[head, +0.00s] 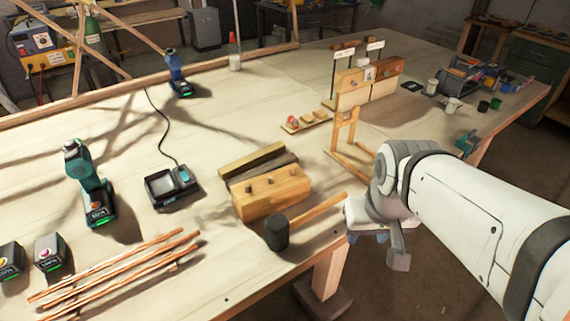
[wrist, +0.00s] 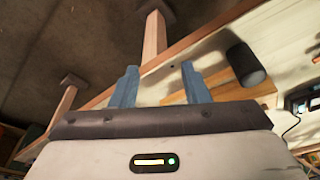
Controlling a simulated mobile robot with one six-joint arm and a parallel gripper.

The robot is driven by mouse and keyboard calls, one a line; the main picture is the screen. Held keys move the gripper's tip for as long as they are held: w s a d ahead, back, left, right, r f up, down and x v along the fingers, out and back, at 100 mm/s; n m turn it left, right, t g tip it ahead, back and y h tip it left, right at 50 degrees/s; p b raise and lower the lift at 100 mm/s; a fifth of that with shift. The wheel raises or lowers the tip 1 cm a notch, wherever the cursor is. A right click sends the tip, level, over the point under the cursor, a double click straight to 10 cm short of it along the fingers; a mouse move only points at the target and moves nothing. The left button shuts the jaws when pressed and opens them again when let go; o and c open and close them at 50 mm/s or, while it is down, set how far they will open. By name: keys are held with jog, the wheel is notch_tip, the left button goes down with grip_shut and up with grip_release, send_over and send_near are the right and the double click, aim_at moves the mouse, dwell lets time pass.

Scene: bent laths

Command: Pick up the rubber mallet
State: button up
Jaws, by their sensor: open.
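In the wrist view the black mallet head (wrist: 247,63) shows to the right of my fingers. A tan wooden strip beside it there may be the handle; I cannot tell for sure. My gripper (wrist: 159,82) is open with two blue fingers apart and nothing between them. In the head view it is at the bench edge by the handle's end, partly hidden by my arm.
A wooden block with pegs (head: 270,192) stands just behind the mallet. Thin wooden laths (head: 115,268) lie at the front left. A charger (head: 172,187), a green drill (head: 90,185) and a wooden stand (head: 346,130) are on the bench. The bench's front edge is close.

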jog(key=w+a+f+n+g, duration=0.1)
jog(key=w+a+n, duration=0.5)
jog(key=n, duration=0.6)
jog(key=n+g+p, duration=0.1)
jog(key=n+g, duration=0.1)
jog(key=n, duration=1)
send_over(294, 221)
jog(key=f, duration=0.4)
jog(key=shift+s, duration=0.3)
jog(key=shift+a+f+n, duration=0.15)
jog(key=shift+f+n, duration=0.15)
jog(key=shift+n, duration=0.1)
jog(key=f, duration=0.7)
jog(key=shift+w+f, duration=0.15)
jog(key=shift+w, duration=0.2)
jog(key=shift+c, duration=0.5)
grip_shut()
